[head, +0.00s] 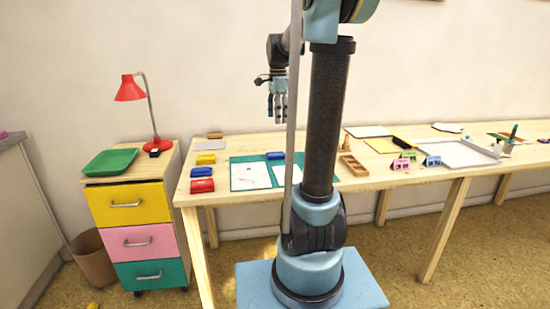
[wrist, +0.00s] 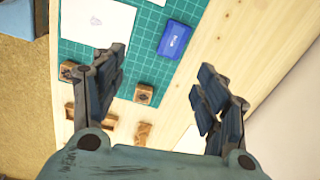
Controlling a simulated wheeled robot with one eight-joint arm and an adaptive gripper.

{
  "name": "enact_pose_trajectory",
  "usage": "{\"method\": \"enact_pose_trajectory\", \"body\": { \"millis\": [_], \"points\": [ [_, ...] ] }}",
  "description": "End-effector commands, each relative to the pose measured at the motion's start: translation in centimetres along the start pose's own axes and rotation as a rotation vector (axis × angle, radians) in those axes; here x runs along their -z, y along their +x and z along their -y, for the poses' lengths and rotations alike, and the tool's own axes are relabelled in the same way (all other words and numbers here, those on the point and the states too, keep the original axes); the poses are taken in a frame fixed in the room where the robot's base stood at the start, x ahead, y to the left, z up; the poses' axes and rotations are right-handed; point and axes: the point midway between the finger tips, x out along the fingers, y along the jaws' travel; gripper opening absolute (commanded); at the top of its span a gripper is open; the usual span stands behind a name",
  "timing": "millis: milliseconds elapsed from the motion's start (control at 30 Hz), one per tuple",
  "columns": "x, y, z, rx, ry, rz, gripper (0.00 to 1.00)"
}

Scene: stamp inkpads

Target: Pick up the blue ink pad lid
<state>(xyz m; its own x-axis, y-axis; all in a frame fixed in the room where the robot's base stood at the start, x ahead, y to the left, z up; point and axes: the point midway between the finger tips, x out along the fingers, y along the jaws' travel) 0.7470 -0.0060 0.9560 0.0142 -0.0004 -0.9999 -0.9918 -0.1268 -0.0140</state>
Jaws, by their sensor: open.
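A flat blue ink pad with a small white mark on its top (wrist: 173,38) lies on the green cutting mat (wrist: 152,72) near its edge in the wrist view. I cannot tell its lid from its base. In the head view a blue block (head: 275,155) lies at the mat's back edge, and another blue ink pad (head: 201,172) lies left of the mat between a red and a yellow one. My gripper (wrist: 162,63) is open and empty, with the pad beyond its fingertips. In the head view my gripper (head: 278,104) hangs above the table, apart from everything.
White paper (wrist: 106,18) lies on the mat. Bare table (wrist: 222,40) lies right of the mat, with the wall beyond. A drawer unit with a red lamp (head: 130,88) stands left.

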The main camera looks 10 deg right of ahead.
Motion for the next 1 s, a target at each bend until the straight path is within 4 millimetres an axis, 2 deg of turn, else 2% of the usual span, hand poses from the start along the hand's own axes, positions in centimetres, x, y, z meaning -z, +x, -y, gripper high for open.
{"method": "enact_pose_trajectory", "body": {
  "millis": [100, 333, 800, 1000],
  "points": [
    [0.3, -0.1, 2.0, -0.010, 0.076, 0.001, 0.67],
    [0.5, 0.7, 3.1, -0.016, 0.128, 0.001, 0.67],
    [0.5, 8.4, 3.0, -0.015, 0.127, 0.001, 0.67],
    [0.5, 11.1, 3.0, -0.015, 0.127, 0.001, 0.67]
  ]
}}
